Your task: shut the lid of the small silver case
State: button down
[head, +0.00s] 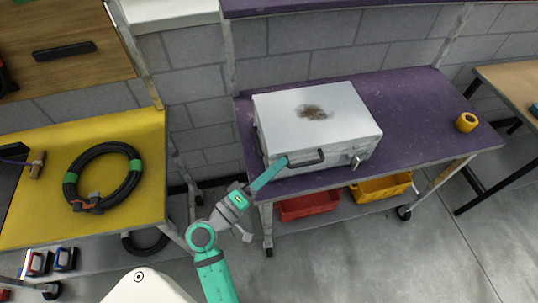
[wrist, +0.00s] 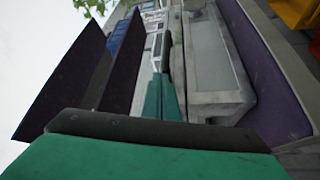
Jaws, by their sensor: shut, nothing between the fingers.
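The small silver case (head: 318,120) sits on the purple-topped bench, with a brown stain on its lid. The lid lies flat over the body and looks down; I cannot tell whether it is latched. In the wrist view, the grey case (wrist: 212,60) is just right of my gripper's fingers (wrist: 162,55).
A yellow roll (head: 466,122) stands on the right of the purple bench (head: 425,110). Red (head: 308,206) and yellow (head: 381,188) bins sit on its lower shelf. A yellow bench (head: 140,150) at left holds a coiled black hose (head: 68,180).

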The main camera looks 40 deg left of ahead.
jog(key=shift+w+d+f, duration=0.1)
jog(key=shift+d+f, duration=0.05)
jog(key=shift+f, duration=0.35)
jog(key=shift+d, duration=0.1)
jog(key=v, duration=1.1)
jog(key=shift+a, duration=0.25)
jog(key=shift+r, duration=0.1)
